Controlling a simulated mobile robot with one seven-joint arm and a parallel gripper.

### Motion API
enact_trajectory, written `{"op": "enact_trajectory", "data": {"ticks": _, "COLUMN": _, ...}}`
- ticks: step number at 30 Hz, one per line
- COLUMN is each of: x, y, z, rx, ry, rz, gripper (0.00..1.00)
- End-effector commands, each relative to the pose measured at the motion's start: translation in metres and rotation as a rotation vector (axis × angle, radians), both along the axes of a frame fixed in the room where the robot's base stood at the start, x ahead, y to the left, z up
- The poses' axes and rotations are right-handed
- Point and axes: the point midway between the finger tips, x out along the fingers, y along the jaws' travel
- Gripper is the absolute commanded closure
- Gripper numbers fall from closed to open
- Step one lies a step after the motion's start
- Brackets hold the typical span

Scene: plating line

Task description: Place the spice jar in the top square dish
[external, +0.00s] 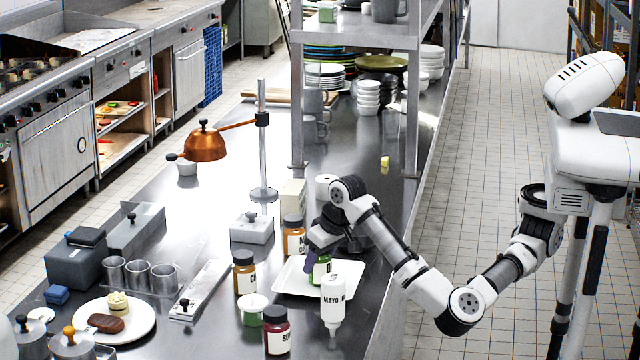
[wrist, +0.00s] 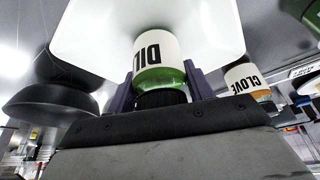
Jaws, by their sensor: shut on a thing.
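The spice jar (external: 320,270) is green with a white label and a dark lid. In the wrist view the jar (wrist: 158,60) reads "DILL" and stands between the two purple-grey fingers. My gripper (external: 319,252) is shut on it near the lid, from above. The white square dish (external: 349,270) lies on the steel counter, directly under the jar. The dish (wrist: 85,42) also fills the upper middle of the wrist view. The jar looks upright over the dish; I cannot tell whether its base touches it.
Orange-brown jars stand at the left (external: 245,272) and back (external: 293,235); the clove jar (wrist: 246,82) shows in the wrist view. A red-brown jar (external: 277,331) and a green tub (external: 253,311) stand front left.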

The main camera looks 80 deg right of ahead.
Motion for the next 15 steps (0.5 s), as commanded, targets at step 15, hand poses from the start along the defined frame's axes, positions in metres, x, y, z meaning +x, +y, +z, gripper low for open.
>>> {"op": "enact_trajectory", "data": {"ticks": 15, "x": 0.0, "y": -0.0001, "z": 0.001, "rx": 0.001, "ry": 0.001, "rz": -0.001, "gripper": 0.26}}
